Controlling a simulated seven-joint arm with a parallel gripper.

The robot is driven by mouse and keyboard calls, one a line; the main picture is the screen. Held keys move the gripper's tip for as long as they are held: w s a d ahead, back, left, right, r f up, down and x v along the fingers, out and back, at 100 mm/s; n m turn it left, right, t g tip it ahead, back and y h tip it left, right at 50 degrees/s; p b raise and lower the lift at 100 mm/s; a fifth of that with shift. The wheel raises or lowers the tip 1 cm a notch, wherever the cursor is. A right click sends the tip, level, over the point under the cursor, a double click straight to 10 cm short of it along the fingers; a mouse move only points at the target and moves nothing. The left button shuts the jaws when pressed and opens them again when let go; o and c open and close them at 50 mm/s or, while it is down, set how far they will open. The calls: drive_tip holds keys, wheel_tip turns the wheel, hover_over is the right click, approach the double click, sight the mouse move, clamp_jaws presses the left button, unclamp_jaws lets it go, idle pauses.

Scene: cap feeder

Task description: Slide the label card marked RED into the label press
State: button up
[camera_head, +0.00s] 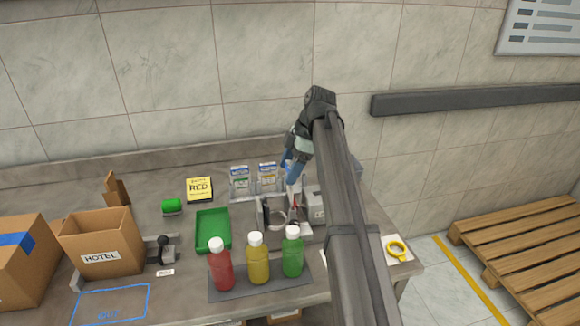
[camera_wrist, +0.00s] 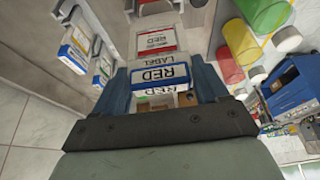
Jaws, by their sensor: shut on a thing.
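My gripper (camera_head: 292,174) is above the back right of the table, its fingers pointing down. In the wrist view its blue fingers (camera_wrist: 162,84) are shut on a blue-edged white label card marked RED (camera_wrist: 160,76), one finger on each side. Just beyond it in that view is a white piece with a red edge, also reading RED (camera_wrist: 157,40), by a grey housing. A grey unit (camera_head: 315,207), which may be the label press, stands below and beside my gripper. My arm hides part of it, and I cannot tell whether the card touches it.
Two other label cards (camera_head: 239,178) (camera_head: 267,176) stand at the back. Red (camera_head: 221,268), yellow (camera_head: 258,262) and green (camera_head: 292,254) bottles stand in front on a dark mat.

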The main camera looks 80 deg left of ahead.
drive_tip(key=shift+f, duration=1.15)
drive_tip(key=shift+f, duration=0.1)
drive_tip(key=shift+f, duration=2)
drive_tip(key=shift+f, duration=0.3)
drive_tip(key=o, duration=1.1)
drive_tip(key=shift+c, duration=0.2)
drive_tip(key=c, duration=0.3)
drive_tip(key=shift+r, duration=0.15)
drive_tip(key=shift+r, duration=5.4)
